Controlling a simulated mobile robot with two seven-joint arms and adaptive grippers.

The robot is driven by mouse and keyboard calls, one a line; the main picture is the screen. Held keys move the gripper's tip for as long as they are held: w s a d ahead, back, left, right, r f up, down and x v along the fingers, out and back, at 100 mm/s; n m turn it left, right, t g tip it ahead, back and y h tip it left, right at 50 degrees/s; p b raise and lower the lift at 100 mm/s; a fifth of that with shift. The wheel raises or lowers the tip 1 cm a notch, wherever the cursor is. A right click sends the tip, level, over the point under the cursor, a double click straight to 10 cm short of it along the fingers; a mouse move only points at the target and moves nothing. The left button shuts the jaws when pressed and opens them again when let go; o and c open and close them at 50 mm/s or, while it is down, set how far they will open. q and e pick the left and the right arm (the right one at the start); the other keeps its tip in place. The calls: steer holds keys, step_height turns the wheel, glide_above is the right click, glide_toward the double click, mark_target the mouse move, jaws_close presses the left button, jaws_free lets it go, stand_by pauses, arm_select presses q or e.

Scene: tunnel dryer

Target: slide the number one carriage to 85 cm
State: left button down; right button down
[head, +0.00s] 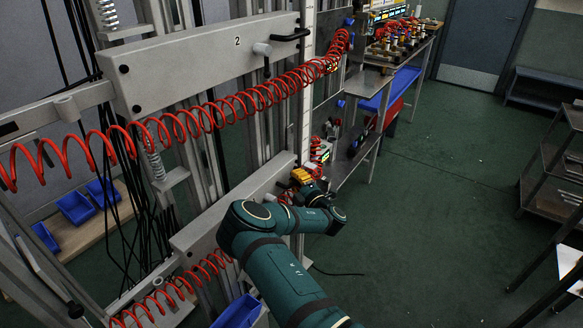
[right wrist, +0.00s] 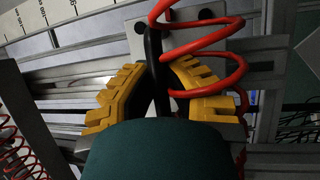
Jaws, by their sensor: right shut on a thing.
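The lower grey carriage plate (head: 190,236), which I take for the number one carriage, is partly hidden behind my right arm; its number does not show. My right gripper (head: 303,177) is at the right end of that plate. In the right wrist view my yellow fingers (right wrist: 158,92) are shut around a black handle (right wrist: 153,50) in front of a grey plate. A white scale strip (head: 307,95) stands upright beside the carriages; it also shows in the right wrist view (right wrist: 62,22), its reading unclear. My left gripper is out of view.
The carriage marked 2 (head: 205,62) hangs above, with a black handle. A red coiled hose (head: 230,105) sags across it; a red coil (right wrist: 215,55) passes close to my right fingers. A bench (head: 355,165) stands behind.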

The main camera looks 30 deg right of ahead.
steer(key=shift+s+d+f, duration=0.1)
steer(key=shift+s, duration=0.1)
steer(key=c, duration=1)
jaws_free()
steer(key=shift+s, duration=0.1)
steer(key=s+f, duration=0.1)
steer(key=s, duration=1)
steer(key=shift+s+f, duration=0.4)
